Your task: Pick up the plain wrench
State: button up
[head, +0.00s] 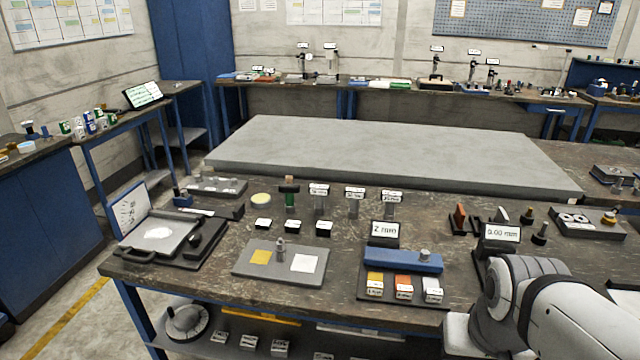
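I cannot pick out a plain wrench with certainty in the head view. Many small tools and parts lie on the dark workbench (330,278), too small to tell apart. A thin pale item (196,211) lies at the left of the bench, but I cannot tell what it is. My white and grey arm fills the lower right corner. Its gripper end does not show, and the arm hides that part of the bench.
A large grey slab (380,150) lies behind the small items, with its top clear. On the bench stand a shallow tray (158,234), a grey plate (282,262) with yellow and white squares, a blue block (402,260) and labelled displays (385,232). A lower shelf holds a round dial (187,322).

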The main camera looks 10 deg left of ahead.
aim_at(289, 190)
jog(key=u, duration=1.2)
jog(key=k, duration=0.6)
jog(key=u, duration=0.3)
jog(key=i, duration=1.7)
jog(key=z, duration=1.15)
